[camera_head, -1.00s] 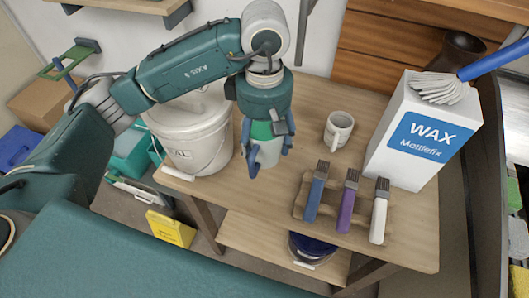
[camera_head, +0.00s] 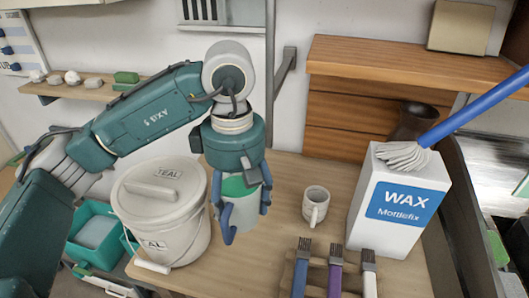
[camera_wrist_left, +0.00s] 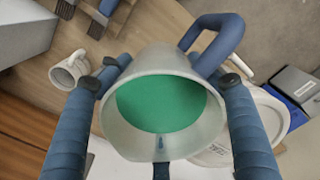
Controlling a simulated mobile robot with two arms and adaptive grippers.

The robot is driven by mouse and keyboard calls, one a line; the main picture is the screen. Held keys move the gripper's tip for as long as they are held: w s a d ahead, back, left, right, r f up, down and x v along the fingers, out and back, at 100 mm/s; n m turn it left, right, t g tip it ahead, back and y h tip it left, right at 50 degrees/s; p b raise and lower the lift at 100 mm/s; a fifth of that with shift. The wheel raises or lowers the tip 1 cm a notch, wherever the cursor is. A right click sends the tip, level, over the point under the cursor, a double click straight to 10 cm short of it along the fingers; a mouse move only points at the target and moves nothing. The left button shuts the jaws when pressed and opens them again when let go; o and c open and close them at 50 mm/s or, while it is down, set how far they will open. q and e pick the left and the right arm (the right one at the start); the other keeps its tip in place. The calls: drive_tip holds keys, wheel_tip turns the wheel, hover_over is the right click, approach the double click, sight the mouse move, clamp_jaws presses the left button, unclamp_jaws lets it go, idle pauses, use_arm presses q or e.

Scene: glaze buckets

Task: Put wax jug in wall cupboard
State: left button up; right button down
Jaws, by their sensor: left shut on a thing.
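My left gripper (camera_head: 243,205) is shut on a pale translucent jug (camera_head: 238,215) with a blue handle, held upright over the left part of the wooden table. In the left wrist view, the jug (camera_wrist_left: 160,58) sits between both fingers, and its inside shows green. I cannot read any label on it. A white box (camera_head: 388,225) marked WAX Mottlefix stands on the table at the right. No wall cupboard is clearly recognisable; a slatted wooden unit (camera_head: 350,95) stands against the back wall. My right gripper is not in view.
A lidded bucket marked TEAL (camera_head: 165,215) stands left of the jug. A white mug (camera_head: 315,205) stands right of it, with several brushes (camera_head: 335,265) in front. A blue-handled brush (camera_head: 405,155) rests on the box. A wall shelf (camera_head: 90,88) is at the upper left.

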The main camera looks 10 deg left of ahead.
use_arm(q)
drive_tip(key=shift+s+a+f+m, duration=0.2)
drive_tip(key=shift+a+f+m, duration=0.1)
drive_tip(key=shift+m, duration=0.3)
drive_tip(key=s+a+f+m, duration=0.5)
drive_tip(key=s+f+m, duration=0.2)
drive_tip(key=m, duration=0.5)
drive_tip(key=shift+s+f, duration=0.3)
drive_tip(key=shift+s, duration=0.05)
